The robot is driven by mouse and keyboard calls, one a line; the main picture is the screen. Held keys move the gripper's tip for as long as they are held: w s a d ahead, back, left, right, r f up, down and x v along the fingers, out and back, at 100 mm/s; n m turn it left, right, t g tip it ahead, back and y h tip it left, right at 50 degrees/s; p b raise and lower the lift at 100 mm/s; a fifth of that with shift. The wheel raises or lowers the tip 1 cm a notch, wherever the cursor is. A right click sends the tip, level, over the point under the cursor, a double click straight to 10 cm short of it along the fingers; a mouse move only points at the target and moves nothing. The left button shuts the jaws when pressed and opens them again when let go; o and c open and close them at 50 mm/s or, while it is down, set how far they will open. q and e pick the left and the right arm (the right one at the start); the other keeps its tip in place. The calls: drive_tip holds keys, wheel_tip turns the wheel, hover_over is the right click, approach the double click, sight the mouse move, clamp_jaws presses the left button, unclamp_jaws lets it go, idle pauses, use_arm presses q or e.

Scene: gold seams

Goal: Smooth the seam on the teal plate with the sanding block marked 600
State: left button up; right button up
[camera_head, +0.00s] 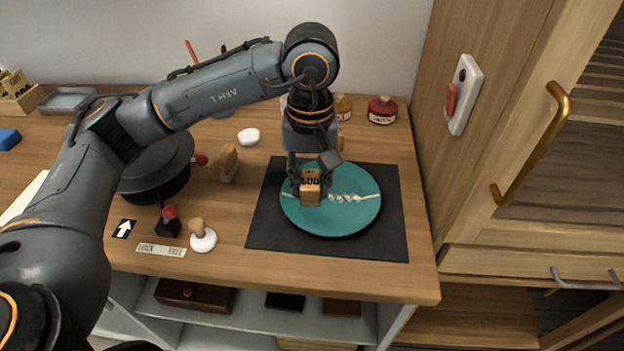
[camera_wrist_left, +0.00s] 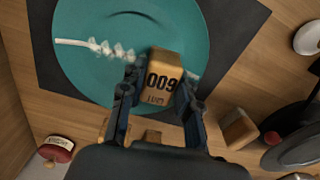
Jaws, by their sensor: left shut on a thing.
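The teal plate (camera_head: 328,222) lies on a dark mat (camera_head: 390,238) on the wooden counter. A pale, rough seam (camera_head: 350,197) runs across it; it also shows in the left wrist view (camera_wrist_left: 90,46). My left gripper (camera_head: 312,178) is above the plate, shut on the sanding block (camera_head: 309,190) marked 600. In the left wrist view the block (camera_wrist_left: 161,78) sits between the fingers over the seam line and hides part of it. I cannot tell whether the block touches the plate. My right gripper is not in view.
Left of the mat stand a wooden block (camera_head: 228,163), a white-based stamp-like tool (camera_head: 203,238) and a dark round turntable-like object (camera_head: 158,170). Jars (camera_head: 382,110) stand at the back. A cabinet with a brass handle (camera_head: 535,150) bounds the right side.

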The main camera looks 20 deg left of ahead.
use_arm(q)
drive_tip(key=shift+r, duration=0.65)
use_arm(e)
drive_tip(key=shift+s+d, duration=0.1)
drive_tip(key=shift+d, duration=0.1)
use_arm(q)
drive_tip(key=shift+w+r+p, duration=0.1)
drive_tip(key=shift+r+p, duration=0.3)
drive_tip(key=shift+r, duration=0.1)
wheel_tip(320, 180, up, 3)
drive_tip(key=shift+f+p, duration=0.2)
drive_tip(key=shift+p, duration=0.45)
drive_tip(key=shift+r, duration=0.45)
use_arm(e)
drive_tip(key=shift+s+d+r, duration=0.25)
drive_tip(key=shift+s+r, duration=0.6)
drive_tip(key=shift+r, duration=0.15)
use_arm(q)
drive_tip(key=shift+r, duration=0.1)
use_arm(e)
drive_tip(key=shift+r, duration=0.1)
